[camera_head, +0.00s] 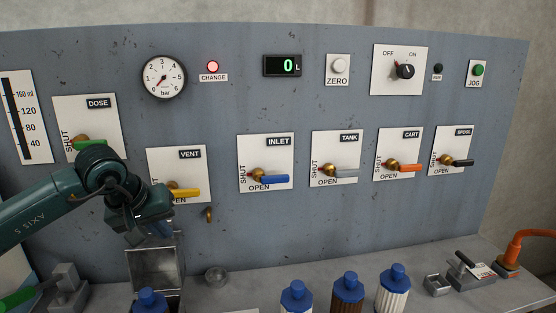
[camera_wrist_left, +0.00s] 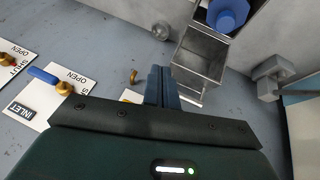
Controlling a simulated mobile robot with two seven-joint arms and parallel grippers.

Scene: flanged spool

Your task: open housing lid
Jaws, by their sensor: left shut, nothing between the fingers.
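A grey metal box (camera_head: 155,268) stands on the bench under my left gripper; it also shows in the left wrist view (camera_wrist_left: 199,58), where its top looks open. I cannot tell for sure which part is the housing lid. A grey block with a black handle and a small label (camera_head: 470,271) sits at the right end of the bench, beside an orange hose (camera_head: 512,250). My left gripper (camera_head: 155,236) points down above the metal box, partly hiding its top edge. Its fingers (camera_wrist_left: 162,84) are together and empty. My right gripper is not in view.
Several blue-capped bottles (camera_head: 296,296) stand along the bench front. The upright panel (camera_head: 235,100) behind carries valve levers, including the yellow VENT lever (camera_head: 186,195) close to my left wrist. A grey fitting (camera_head: 66,287) with a green hose (camera_head: 16,299) stands at left.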

